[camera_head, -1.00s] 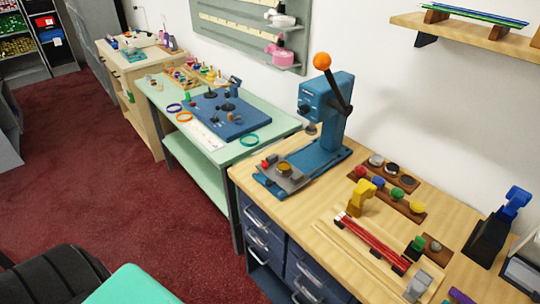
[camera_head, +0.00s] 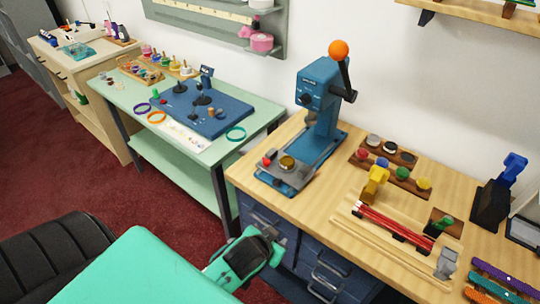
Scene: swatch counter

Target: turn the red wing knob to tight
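A small red knob (camera_head: 267,161), which looks like the red wing knob, sits at the left end of the grey plate (camera_head: 284,178) on the base of the blue press (camera_head: 322,92). It is too small for me to tell how its wings are turned. A round brass-coloured piece (camera_head: 287,163) sits beside it on the plate. My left gripper (camera_head: 279,237) is low in front of the bench drawers, well below and apart from the knob. Its fingers are too unclear to tell open from shut. My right gripper is not in view.
The press has a black lever with an orange ball (camera_head: 339,50). To its right are a wooden rack of coloured knobs (camera_head: 407,184), a yellow clamp (camera_head: 375,184) and red rods (camera_head: 395,224). A green table (camera_head: 240,113) stands to the left. Bare wood (camera_head: 262,190) lies before the press.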

